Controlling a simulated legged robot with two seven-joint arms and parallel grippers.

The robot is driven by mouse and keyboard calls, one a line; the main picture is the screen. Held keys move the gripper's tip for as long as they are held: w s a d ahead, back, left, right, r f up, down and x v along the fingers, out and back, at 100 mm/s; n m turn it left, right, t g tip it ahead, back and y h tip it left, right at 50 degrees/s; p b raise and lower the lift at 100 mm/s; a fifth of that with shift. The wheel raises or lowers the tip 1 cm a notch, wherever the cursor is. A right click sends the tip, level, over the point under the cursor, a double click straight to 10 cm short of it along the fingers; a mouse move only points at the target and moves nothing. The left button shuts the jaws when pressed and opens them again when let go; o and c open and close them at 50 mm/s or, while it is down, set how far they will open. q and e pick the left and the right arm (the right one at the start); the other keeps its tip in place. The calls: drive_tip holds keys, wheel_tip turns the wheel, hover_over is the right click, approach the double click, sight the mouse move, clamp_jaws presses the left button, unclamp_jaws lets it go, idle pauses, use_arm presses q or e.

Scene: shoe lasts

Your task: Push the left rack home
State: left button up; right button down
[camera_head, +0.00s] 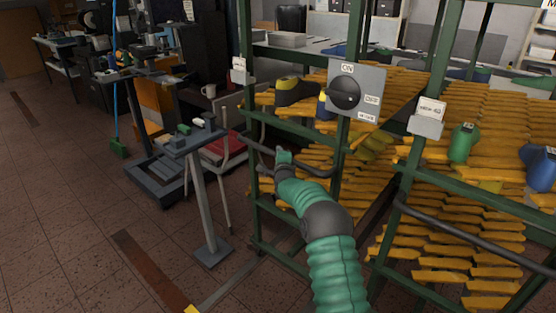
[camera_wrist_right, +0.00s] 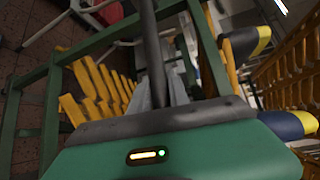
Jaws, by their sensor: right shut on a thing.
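The left rack (camera_head: 244,30) is a green frame with tiers of yellow slats, and a dark bar handle (camera_head: 318,172) runs across its front. My right gripper (camera_head: 283,157) is at the end of the green arm and is shut on this handle, near its left part. In the right wrist view the dark handle bar (camera_wrist_right: 152,50) runs up from between the grey fingers (camera_wrist_right: 160,95). The fingertips are partly hidden there. My left gripper is in neither view.
A second green rack with a dark handle (camera_head: 470,240) stands to the right. A grey box with a black ON/OFF knob (camera_head: 346,93) is in front of the left rack. A grey stand (camera_head: 205,190) stands left of it. Brick-coloured floor is open at lower left.

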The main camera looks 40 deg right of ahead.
drive_tip(key=shift+w+d, duration=0.1)
drive_tip(key=shift+d, duration=0.15)
drive_tip(key=c, duration=1.3)
unclamp_jaws()
drive_tip(key=shift+o, duration=0.2)
drive_tip(key=p+v, duration=0.2)
drive_tip(key=v, duration=1.4)
drive_tip(key=shift+s+a, duration=0.2)
drive_tip(key=shift+s, duration=0.15)
